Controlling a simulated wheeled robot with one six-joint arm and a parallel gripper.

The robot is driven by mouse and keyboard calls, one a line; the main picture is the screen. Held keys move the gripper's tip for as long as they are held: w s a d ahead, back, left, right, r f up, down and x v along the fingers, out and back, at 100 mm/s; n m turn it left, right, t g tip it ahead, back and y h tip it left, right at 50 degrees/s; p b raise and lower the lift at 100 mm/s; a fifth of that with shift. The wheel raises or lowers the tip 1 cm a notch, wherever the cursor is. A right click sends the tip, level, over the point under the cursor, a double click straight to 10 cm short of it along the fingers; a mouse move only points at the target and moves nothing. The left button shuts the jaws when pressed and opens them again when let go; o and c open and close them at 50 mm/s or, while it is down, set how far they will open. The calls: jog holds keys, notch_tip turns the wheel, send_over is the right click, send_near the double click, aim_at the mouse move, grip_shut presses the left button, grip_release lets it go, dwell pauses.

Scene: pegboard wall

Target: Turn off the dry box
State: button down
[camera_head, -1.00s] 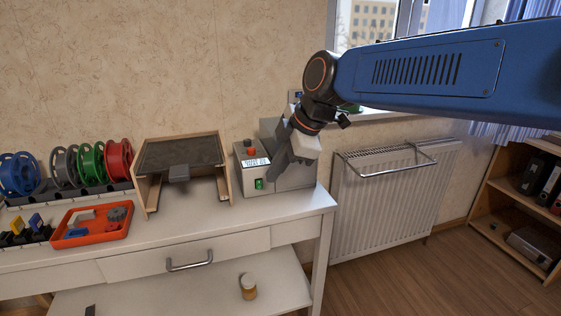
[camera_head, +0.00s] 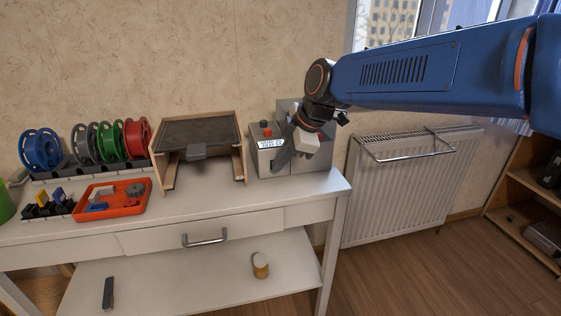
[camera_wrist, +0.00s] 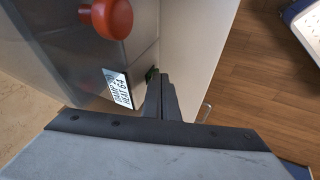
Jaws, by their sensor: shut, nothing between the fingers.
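The dry box (camera_head: 262,160) is a grey box at the right end of the white table. My gripper (camera_head: 280,162) is shut and empty, right at the box's front, below the display. The switch is hidden behind my gripper in the head view. The red knob also shows in the wrist view (camera_wrist: 108,17).
A wooden-sided box with a dark top (camera_head: 197,133) stands left of the dry box. Farther left are filament spools (camera_head: 83,144) and an orange tray (camera_head: 120,207). A radiator (camera_head: 400,190) is right of the table.

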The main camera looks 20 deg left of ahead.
jog(key=shift+f, duration=0.15)
jog(key=shift+f+t+y, duration=0.3)
jog(key=shift+t+y, duration=0.3)
jog(key=shift+t, duration=0.4)
jog(key=shift+s+d+f, duration=0.1)
jog(key=shift+f, duration=0.25)
